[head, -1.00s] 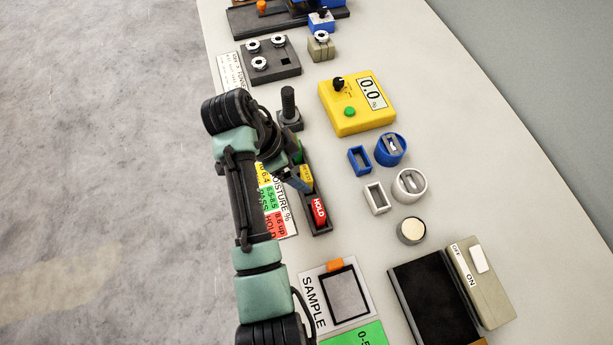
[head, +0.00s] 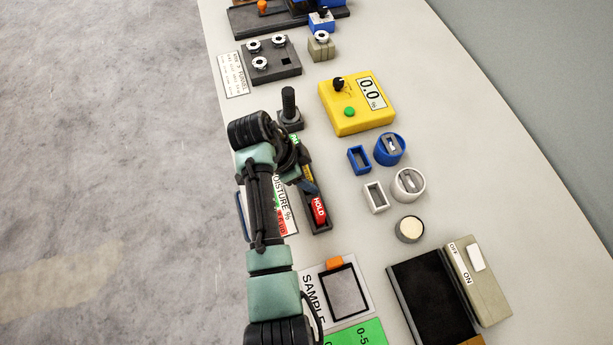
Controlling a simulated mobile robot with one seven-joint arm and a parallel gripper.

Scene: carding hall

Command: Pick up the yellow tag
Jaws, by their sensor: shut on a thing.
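The yellow tag (head: 308,173) shows as a small strip in the head view, at the dark tag rack (head: 327,229) and mostly hidden by my gripper. My gripper (head: 308,184) is at the tag and shut on it. I cannot tell whether the tag is clear of its slot. A red HOLD tag (head: 319,210) sits in the near end of the rack. A green tag (head: 295,141) shows in part at the far end, behind my wrist.
A black upright post (head: 289,105) stands just beyond the rack. A yellow meter (head: 357,105), blue and white rings and cups lie to the right. The moisture card (head: 285,205) is partly covered by my arm. A SAMPLE plate (head: 340,290) lies nearer.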

